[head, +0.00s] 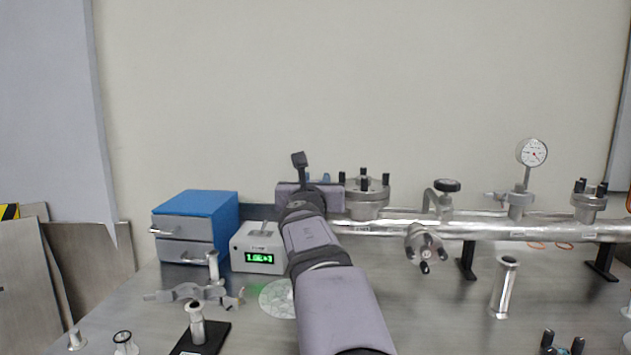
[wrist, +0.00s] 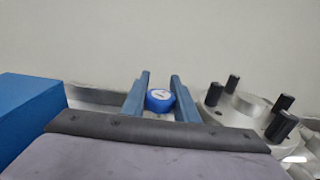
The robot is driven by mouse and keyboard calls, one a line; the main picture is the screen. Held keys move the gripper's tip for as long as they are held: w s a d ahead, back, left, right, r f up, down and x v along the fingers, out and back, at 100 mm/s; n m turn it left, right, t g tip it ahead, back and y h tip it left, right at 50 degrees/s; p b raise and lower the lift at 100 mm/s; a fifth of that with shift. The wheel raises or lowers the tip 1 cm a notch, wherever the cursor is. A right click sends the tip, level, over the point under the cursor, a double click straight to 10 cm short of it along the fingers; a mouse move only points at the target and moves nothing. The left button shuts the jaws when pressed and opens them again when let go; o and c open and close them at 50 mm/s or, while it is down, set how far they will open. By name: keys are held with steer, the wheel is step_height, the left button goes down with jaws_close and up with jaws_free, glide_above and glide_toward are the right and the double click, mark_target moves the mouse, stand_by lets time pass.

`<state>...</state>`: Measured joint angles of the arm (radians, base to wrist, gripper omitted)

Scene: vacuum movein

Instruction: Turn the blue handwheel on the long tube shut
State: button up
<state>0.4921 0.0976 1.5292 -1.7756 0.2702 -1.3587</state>
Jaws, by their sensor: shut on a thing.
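The blue handwheel (wrist: 160,100) shows in the wrist view as a round blue knob with a pale mark on its top. My gripper (wrist: 160,76) has its two blue fingers on either side of the handwheel and is shut on it. In the head view my gripper (head: 317,177) is at the left end of the long tube (head: 480,232), where my arm hides the handwheel and that part of the tube.
A flange with black studs (wrist: 250,110) stands close right of my gripper; it also shows in the head view (head: 366,205). A blue-topped drawer box (head: 200,220) and a green-lit display box (head: 258,247) stand left. A gauge (head: 531,153) rises at the right.

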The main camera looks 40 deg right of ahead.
steer(key=shift+r+m+g+h+p, duration=0.1)
steer(key=shift+m+g+h+p, duration=0.2)
steer(key=shift+h+p, duration=0.1)
steer(key=shift+s+d+m+g+h+p, duration=0.15)
steer(key=shift+s+m+g+h+p, duration=0.1)
steer(key=shift+m+g+h+p, duration=0.8)
steer(key=shift+s+d+m+g+h+p, duration=0.15)
steer(key=shift+s+m+g+h+p, duration=0.2)
steer(key=shift+m+g+p, duration=0.85)
steer(key=shift+s+d+m+g+h+p, duration=0.15)
steer(key=shift+m+g+h+p, duration=0.55)
steer(key=shift+g, duration=0.85)
steer(key=o, duration=1.1)
steer(key=shift+c, duration=0.2)
steer(key=shift+s, duration=0.1)
steer(key=shift+f+n+t+b, duration=0.25)
steer(key=shift+n+t+b, duration=0.2)
steer(key=shift+b, duration=0.35)
